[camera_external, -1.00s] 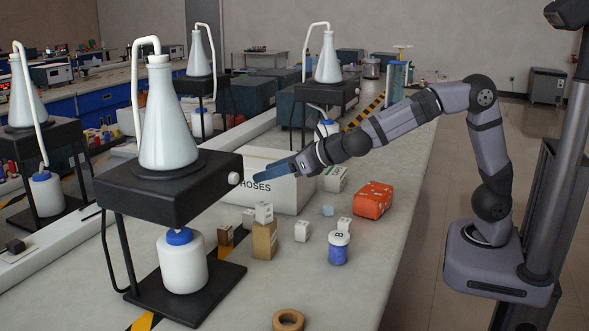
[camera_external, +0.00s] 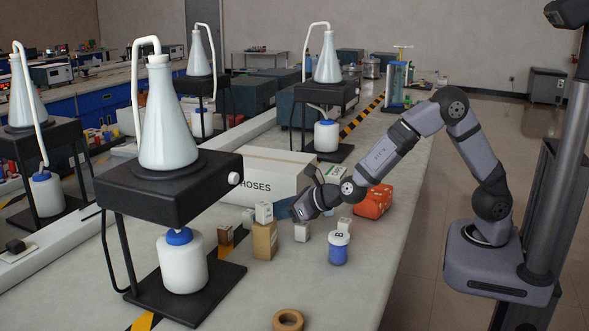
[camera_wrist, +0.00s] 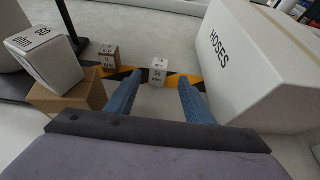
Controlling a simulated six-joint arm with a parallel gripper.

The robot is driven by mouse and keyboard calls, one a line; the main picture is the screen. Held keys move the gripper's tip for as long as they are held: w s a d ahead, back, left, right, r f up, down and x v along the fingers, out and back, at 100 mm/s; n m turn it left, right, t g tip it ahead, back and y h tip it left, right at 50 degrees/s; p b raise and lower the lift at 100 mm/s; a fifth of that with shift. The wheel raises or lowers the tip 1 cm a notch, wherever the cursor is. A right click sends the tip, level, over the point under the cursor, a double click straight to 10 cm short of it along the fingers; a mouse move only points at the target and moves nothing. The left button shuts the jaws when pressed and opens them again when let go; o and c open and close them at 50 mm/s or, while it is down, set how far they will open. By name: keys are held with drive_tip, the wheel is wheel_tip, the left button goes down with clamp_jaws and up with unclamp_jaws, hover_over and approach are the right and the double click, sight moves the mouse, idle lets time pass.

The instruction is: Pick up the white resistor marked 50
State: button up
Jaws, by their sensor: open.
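A small white resistor cube (camera_wrist: 158,76) marked "50 ohm" stands on the bench beyond my fingertips, near the middle of the wrist view. It appears to be the white cube (camera_external: 248,218) left of my gripper in the external view. My gripper (camera_wrist: 153,85) is open and empty, with its blue fingers on either side of the line to this cube. In the external view my gripper (camera_external: 296,214) hangs low in front of the HOSES box. Another white cube (camera_wrist: 45,58) with tilted lettering sits on a brown box (camera_wrist: 70,103) at left.
The HOSES box (camera_wrist: 235,60) stands close to my right finger. A small brown cube (camera_wrist: 108,58) is left of the resistor. A burner stand (camera_external: 170,190) stands left.

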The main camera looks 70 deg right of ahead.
sight(254, 214)
drive_tip(key=shift+x, duration=0.85)
drive_tip(key=shift+r+p+x, duration=0.15)
drive_tip(key=shift+p+x, duration=0.3)
drive_tip(key=shift+x, duration=0.45)
drive_tip(key=shift+r+p+x, duration=0.15)
drive_tip(key=shift+p+x, duration=0.25)
drive_tip(key=shift+x, duration=1.4)
drive_tip(key=shift+a, duration=0.1)
drive_tip(key=shift+c, duration=0.3)
drive_tip(key=c, duration=1.1)
